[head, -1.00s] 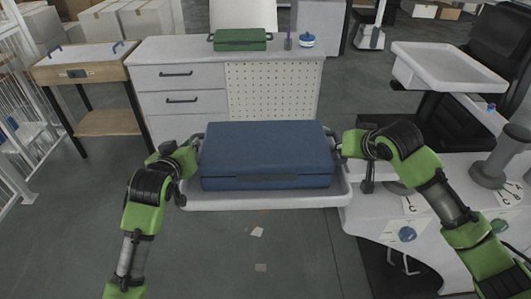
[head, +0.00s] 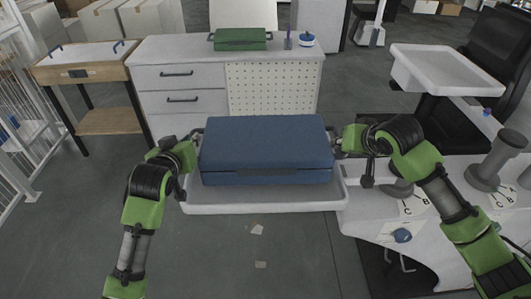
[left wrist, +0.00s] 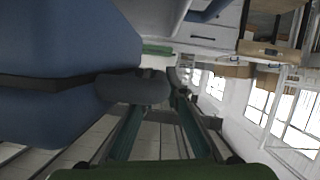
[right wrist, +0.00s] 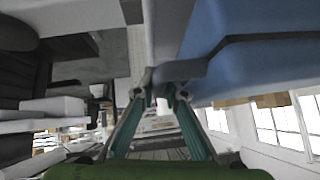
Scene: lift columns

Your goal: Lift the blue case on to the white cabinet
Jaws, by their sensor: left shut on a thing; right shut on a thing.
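The blue case (head: 265,150) is level between my two grippers, just above or on a white tray (head: 265,200); a gap beneath it is hard to make out. My left gripper (head: 196,148) is shut on the handle at its left end; the grey handle (left wrist: 135,88) shows in the left wrist view. My right gripper (head: 339,145) is shut on the right-end handle, seen in the right wrist view (right wrist: 182,73). The white cabinet (head: 180,77), with drawers and a perforated panel, stands behind the case.
A green case (head: 240,39), a blue-lidded jar (head: 306,40) and a small cylinder (head: 288,41) stand at the back of the cabinet top. The front of the top is clear. A wooden table (head: 85,70) is left, a white bench (head: 430,205) right.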

